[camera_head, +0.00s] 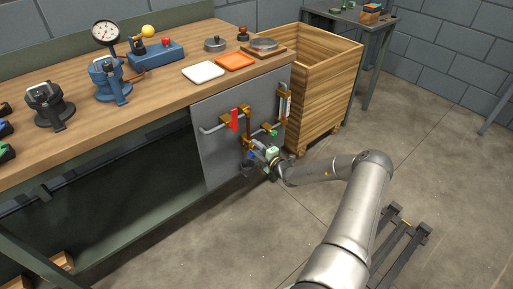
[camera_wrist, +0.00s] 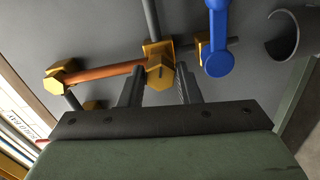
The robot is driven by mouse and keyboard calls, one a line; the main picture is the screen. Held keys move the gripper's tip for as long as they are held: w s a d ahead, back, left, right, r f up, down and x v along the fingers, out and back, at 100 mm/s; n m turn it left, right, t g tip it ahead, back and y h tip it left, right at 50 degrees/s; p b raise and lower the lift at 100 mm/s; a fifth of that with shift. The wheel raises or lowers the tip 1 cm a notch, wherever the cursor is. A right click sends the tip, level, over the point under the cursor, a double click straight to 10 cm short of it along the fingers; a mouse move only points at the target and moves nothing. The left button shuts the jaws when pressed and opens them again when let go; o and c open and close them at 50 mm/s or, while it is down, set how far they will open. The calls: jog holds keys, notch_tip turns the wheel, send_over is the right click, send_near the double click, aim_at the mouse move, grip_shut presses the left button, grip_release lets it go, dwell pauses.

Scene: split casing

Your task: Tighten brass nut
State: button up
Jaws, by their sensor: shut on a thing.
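The grey panel (camera_head: 215,150) under the bench carries pipes and brass fittings. In the wrist view, a brass nut (camera_wrist: 160,74) sits at the right end of a copper pipe (camera_wrist: 105,75), between the fingertips of my gripper (camera_wrist: 158,84). The dark fingers stand on either side of it, and I take them as shut on it. Another brass hex nut (camera_wrist: 61,77) is at the pipe's left end. In the head view, my gripper (camera_head: 263,153) is at the panel's lower right part, and the nut it holds is too small to make out there.
A blue valve handle (camera_wrist: 217,45) is close to the right of the fingers, with an open grey pipe end (camera_wrist: 284,35) beyond. A red handle (camera_head: 234,119) is higher on the panel. A wooden crate (camera_head: 326,85) stands right of the panel. The floor in front is mostly clear.

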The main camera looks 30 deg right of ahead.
jog(key=m, duration=0.6)
jog(key=shift+d+f, duration=0.1)
jog(key=m, duration=0.6)
jog(key=shift+m, duration=0.4)
jog(key=o, duration=1)
jog(key=shift+c, duration=0.2)
jog(key=shift+s, duration=0.15)
jog(key=p+v, duration=0.1)
jog(key=v, duration=1.6)
jog(key=shift+s, duration=0.1)
